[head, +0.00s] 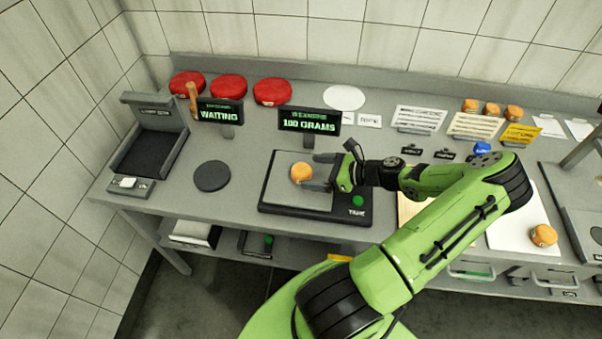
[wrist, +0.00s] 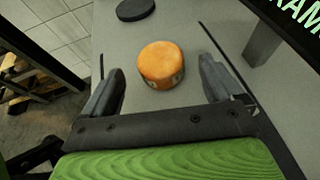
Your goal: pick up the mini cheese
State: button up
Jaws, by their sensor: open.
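A small orange mini cheese (head: 301,173) sits on the grey plate of a scale (head: 283,195) whose display (head: 309,121) reads "100 GRAMS". In the wrist view the mini cheese (wrist: 161,65) lies ahead of and between the two fingers. My gripper (head: 328,173) reaches in from the right, just beside the cheese. It also shows in the wrist view (wrist: 166,85), open and empty, with its fingers spread wider than the cheese. More mini cheeses stand at the back right (head: 490,109), and one lies on a white board (head: 543,235).
Three red wheels (head: 228,87) stand along the back left. A second display (head: 220,111) reads "WAITING". A dark round disc (head: 211,176) lies left of the scale. A dark tray-like device (head: 150,150) stands at the far left. Signs (head: 421,119) stand along the back.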

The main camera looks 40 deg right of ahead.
aim_at(309, 172)
jog(key=x, duration=0.4)
jog(key=shift+w+a+f, duration=0.15)
jog(key=shift+w+f, duration=0.05)
jog(key=shift+w, duration=0.1)
jog(key=shift+s, duration=0.1)
jog(key=shift+c, duration=0.4)
jog(key=c, duration=1)
notch_tip(309, 172, up, 10)
jog(key=shift+r+p, duration=0.1)
jog(key=shift+p, duration=0.65)
